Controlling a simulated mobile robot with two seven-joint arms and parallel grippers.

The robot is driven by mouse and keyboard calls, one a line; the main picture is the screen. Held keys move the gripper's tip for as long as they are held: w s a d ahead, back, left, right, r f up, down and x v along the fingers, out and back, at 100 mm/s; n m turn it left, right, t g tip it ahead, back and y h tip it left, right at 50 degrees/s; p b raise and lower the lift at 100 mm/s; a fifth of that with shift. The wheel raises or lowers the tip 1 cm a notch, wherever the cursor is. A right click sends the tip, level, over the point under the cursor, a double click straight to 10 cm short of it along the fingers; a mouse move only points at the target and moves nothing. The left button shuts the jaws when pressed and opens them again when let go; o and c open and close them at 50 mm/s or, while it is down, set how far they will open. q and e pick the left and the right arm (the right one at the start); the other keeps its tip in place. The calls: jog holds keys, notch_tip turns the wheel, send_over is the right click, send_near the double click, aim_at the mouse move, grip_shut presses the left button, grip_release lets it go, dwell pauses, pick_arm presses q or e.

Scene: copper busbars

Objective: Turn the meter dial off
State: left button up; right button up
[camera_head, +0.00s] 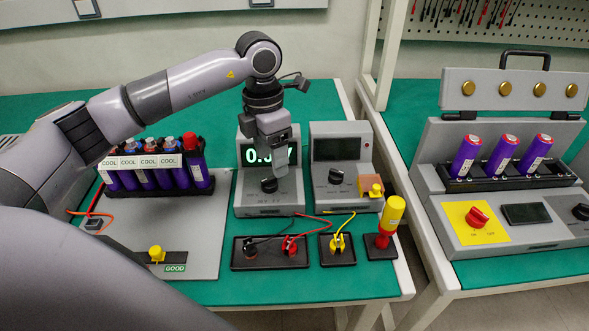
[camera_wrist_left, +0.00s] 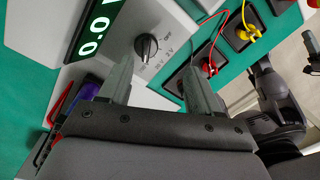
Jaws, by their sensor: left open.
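The meter (camera_head: 268,200) is a grey box with a lit green display (camera_head: 258,154) reading digits that are partly covered by my gripper. Its black dial (camera_head: 269,185) is on the lower front face. In the left wrist view the dial (camera_wrist_left: 146,46) carries a white pointer line, with small markings beside it and the lit display (camera_wrist_left: 95,28) to its left. My left gripper (camera_head: 277,170) hangs in front of the meter, just above the dial. Its fingers (camera_wrist_left: 158,64) are open and empty, apart from the dial, which lies just beyond and between the tips.
A second meter (camera_head: 340,148) with a dark display stands close on the right. Terminal blocks with red, black and yellow leads (camera_head: 290,245) lie in front. A rack of purple cells (camera_head: 155,175) stands left. A red-and-yellow tool (camera_head: 391,215) stands upright near the table's right edge.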

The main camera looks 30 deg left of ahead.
aim_at(269, 178)
pick_arm(q)
jog(key=shift+w+a+r+y, duration=0.25)
jog(key=shift+w+a+y, duration=0.15)
jog(key=shift+a, duration=0.2)
jog(key=shift+a+f, duration=0.1)
jog(key=shift+f, duration=0.05)
notch_tip(269, 178, down, 7)
jog(key=shift+s+r, duration=0.1)
jog(key=shift+r, duration=0.1)
jog(key=c, duration=1)
